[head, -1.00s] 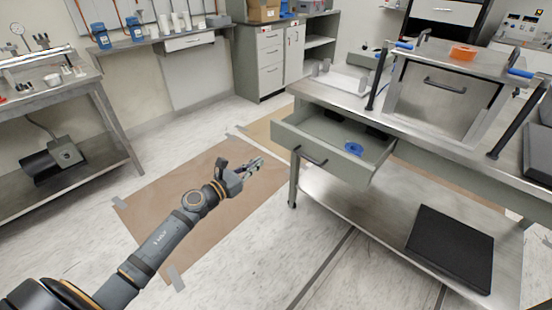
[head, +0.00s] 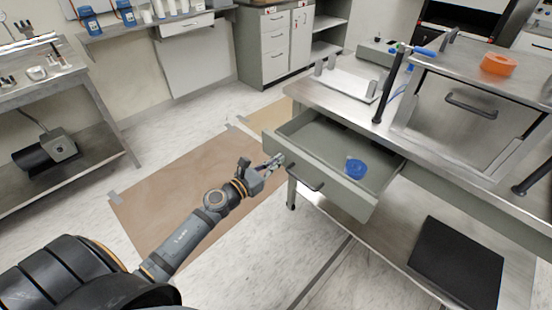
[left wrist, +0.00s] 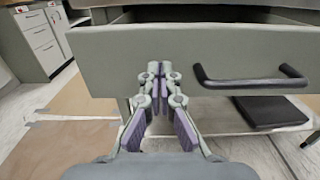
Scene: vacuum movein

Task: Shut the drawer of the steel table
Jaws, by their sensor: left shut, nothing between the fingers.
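The steel table (head: 352,108) stands on the right in the head view. Its grey drawer (head: 340,190) is pulled out toward me, with a dark bar handle (head: 305,176) on its front. A blue roll (head: 356,169) lies inside the drawer. My left gripper (head: 276,161) is shut and empty at the left part of the drawer front. In the left wrist view the closed fingertips (left wrist: 159,68) point at the drawer front (left wrist: 225,50), left of the handle (left wrist: 250,80). I cannot tell whether they touch it. My right gripper is not in view.
An orange roll (head: 498,64) sits on the steel box on the tabletop. A black slab (head: 456,262) lies on the table's lower shelf. A brown floor mat (head: 165,205) lies left of the table. A workbench (head: 60,100) stands at the far left.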

